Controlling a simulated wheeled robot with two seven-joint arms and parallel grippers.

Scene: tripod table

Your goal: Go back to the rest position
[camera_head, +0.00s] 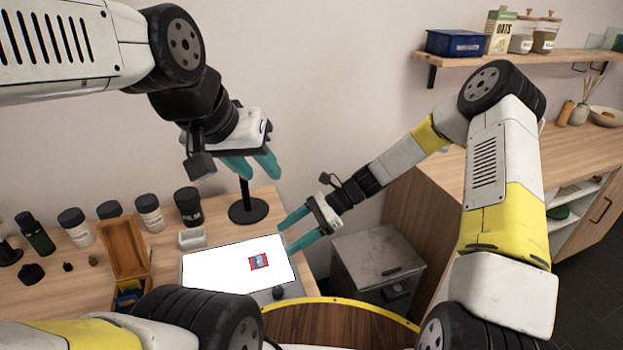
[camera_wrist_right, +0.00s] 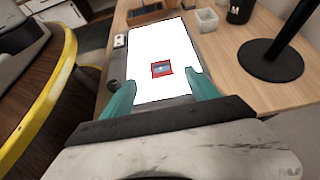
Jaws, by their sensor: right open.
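My left gripper (camera_head: 252,166) is raised above the back of the wooden table, with its teal fingers spread apart and nothing seen between them. My right gripper (camera_head: 287,236) is open beside the right edge of a bright white panel (camera_head: 215,268) on the table. In the right wrist view its two teal fingers (camera_wrist_right: 158,98) stand wide apart, with the panel beyond and between them. A small red-edged card or picture (camera_head: 258,261) lies on the panel, and it also shows in the right wrist view (camera_wrist_right: 162,69). Neither gripper holds anything that I can see.
A black round stand (camera_head: 248,211) is on the table below my left gripper. Dark-lidded jars (camera_head: 150,213), a small clear tray (camera_head: 192,238) and an open wooden box (camera_head: 124,248) stand to the left. A grey cabinet (camera_head: 378,262) is right of the table.

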